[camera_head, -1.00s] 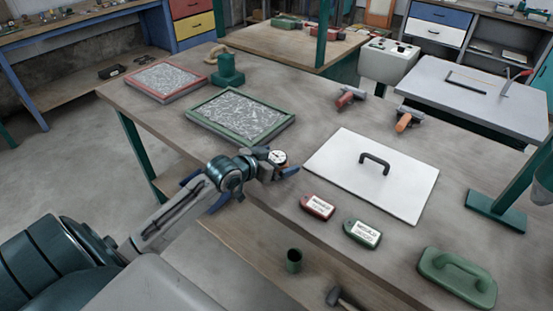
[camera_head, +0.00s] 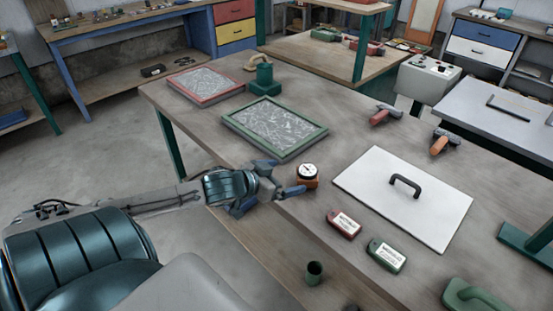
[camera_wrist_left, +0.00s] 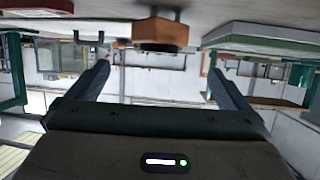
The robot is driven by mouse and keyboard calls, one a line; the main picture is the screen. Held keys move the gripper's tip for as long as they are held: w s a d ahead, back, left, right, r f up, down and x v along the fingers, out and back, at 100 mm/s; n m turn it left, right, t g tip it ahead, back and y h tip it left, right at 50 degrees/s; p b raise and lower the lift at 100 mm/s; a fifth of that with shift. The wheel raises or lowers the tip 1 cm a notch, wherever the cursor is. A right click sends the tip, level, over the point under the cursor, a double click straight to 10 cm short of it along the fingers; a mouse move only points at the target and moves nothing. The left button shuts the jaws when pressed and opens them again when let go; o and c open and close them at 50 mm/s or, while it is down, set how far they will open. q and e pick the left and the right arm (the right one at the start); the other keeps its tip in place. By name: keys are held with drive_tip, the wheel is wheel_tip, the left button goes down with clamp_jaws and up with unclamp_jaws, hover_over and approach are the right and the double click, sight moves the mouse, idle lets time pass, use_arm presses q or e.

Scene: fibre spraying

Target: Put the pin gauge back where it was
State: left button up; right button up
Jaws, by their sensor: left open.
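The pin gauge (camera_head: 307,176), a white-faced dial on an orange body, stands upright on the table near its front edge, to the right of the green-framed panel. My left gripper (camera_head: 281,176) is open, just left of the gauge at the table edge, with a small gap between them. In the left wrist view, which looks upside down, the gauge's orange body (camera_wrist_left: 155,32) shows ahead, between the lines of the two spread fingers (camera_wrist_left: 160,85), with nothing held. My right gripper is not in view.
The green-framed panel (camera_head: 228,124) lies behind my left gripper. The white plate (camera_head: 440,210) with a black handle lies to the right. Bare tabletop surrounds the gauge.

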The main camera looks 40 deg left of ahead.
use_arm(q)
drive_tip(key=shift+p+v, duration=0.6)
drive_tip(key=shift+v, duration=0.5)
drive_tip(key=shift+r, duration=0.1)
